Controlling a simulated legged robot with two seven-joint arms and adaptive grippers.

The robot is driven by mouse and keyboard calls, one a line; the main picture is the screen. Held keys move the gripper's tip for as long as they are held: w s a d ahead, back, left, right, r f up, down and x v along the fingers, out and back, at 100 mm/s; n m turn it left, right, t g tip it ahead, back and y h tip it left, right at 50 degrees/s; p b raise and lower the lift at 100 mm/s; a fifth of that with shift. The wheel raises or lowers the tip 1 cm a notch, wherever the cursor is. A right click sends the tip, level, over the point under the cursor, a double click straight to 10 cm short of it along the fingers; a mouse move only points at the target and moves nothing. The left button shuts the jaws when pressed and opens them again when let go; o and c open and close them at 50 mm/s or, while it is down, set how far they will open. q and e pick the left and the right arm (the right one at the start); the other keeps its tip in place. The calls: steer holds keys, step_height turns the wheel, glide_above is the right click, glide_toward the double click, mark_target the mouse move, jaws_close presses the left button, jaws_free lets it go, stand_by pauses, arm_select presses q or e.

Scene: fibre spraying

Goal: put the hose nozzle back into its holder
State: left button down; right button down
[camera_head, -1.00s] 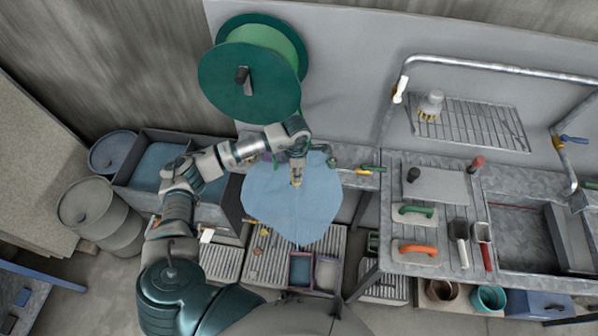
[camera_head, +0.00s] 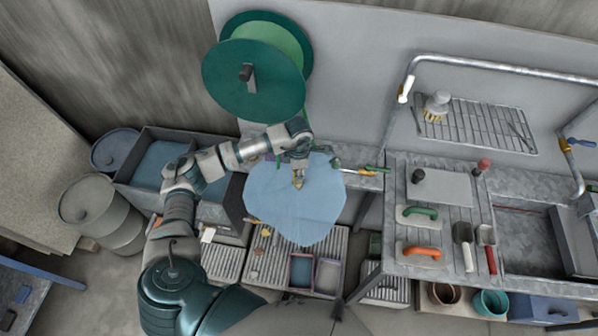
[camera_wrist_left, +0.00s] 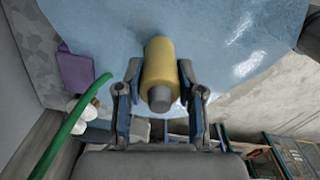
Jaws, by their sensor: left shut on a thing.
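My left gripper (camera_head: 298,183) is shut on a yellow cylinder with a grey end, which looks like the hose nozzle (camera_head: 299,178). In the left wrist view the nozzle (camera_wrist_left: 160,72) sits between the two fingers (camera_wrist_left: 162,95), its grey end towards the camera. The gripper is over a light blue sheet-like surface (camera_head: 290,215). A green hose (camera_wrist_left: 70,135) curves up the left of the wrist view; its link to the nozzle is hidden. I cannot make out the holder for certain. My right gripper is not in view.
A green hose reel (camera_head: 255,75) is on the back wall. To the right is a metal bench with trowels (camera_head: 418,215) and a sink (camera_head: 525,240). A yellow-and-green tool (camera_head: 362,172) lies on the back ledge. Barrels (camera_head: 100,210) stand left; slatted racks (camera_head: 330,270) lie below.

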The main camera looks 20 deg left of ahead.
arm_select(q)
steer(key=shift+a+f+b, duration=0.25)
steer(key=shift+f+b, duration=0.1)
steer(key=shift+f, duration=0.2)
steer(key=shift+d+f+b, duration=0.15)
steer(key=shift+f+b, duration=0.2)
steer(key=shift+f+b, duration=0.35)
steer(key=shift+f, duration=0.1)
steer(key=c, duration=0.6)
jaws_free()
steer(key=shift+c, duration=0.2)
step_height(320, 180, up, 12)
steer(key=shift+f, duration=0.1)
